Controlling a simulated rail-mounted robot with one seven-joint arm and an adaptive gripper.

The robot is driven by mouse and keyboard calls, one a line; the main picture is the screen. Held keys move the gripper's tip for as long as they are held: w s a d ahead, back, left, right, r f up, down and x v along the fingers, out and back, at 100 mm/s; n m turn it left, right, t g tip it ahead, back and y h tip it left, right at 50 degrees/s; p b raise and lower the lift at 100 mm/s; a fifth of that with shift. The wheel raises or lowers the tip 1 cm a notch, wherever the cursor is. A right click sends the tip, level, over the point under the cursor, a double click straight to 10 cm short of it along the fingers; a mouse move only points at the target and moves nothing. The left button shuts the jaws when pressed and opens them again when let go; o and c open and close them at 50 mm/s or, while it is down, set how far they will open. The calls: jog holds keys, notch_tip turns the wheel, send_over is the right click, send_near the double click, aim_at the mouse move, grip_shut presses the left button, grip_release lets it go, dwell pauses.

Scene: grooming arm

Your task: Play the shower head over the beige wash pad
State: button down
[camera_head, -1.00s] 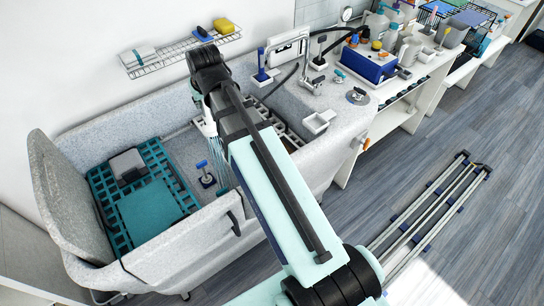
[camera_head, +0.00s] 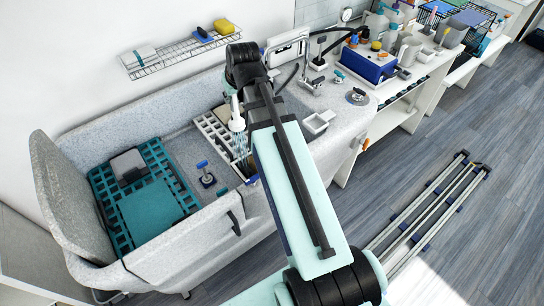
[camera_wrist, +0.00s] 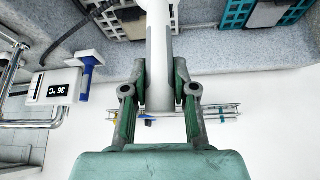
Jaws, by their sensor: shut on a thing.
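The white shower head (camera_head: 237,121) points down, with thin streams of water falling from it. My gripper (camera_wrist: 160,82) is shut on its white handle (camera_wrist: 160,45), seen in the wrist view. The streams fall over the pale grid rack (camera_head: 207,122) at the right part of the tub. A tan block (camera_wrist: 131,14) on that rack shows at the top of the wrist view. I cannot make out the beige wash pad clearly; my arm covers much of that area in the head view. Where the water lands is also partly hidden.
A teal rack (camera_head: 101,188) with a teal pad (camera_head: 152,209) and a grey block (camera_head: 127,163) lies at the tub's left. A wire shelf (camera_head: 180,56) is on the wall. A temperature display (camera_wrist: 56,87) shows left in the wrist view.

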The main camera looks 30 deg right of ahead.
jog(key=s+d, duration=0.2)
jog(key=d, duration=0.8)
jog(key=shift+s, duration=0.25)
jog(key=shift+d, duration=0.15)
jog(key=s+d, duration=0.2)
jog(key=d, duration=0.7)
jog(key=s+d, duration=0.2)
jog(key=d, duration=0.8)
jog(key=shift+s+d, duration=0.15)
jog(key=shift+s, duration=0.2)
dwell(0.4)
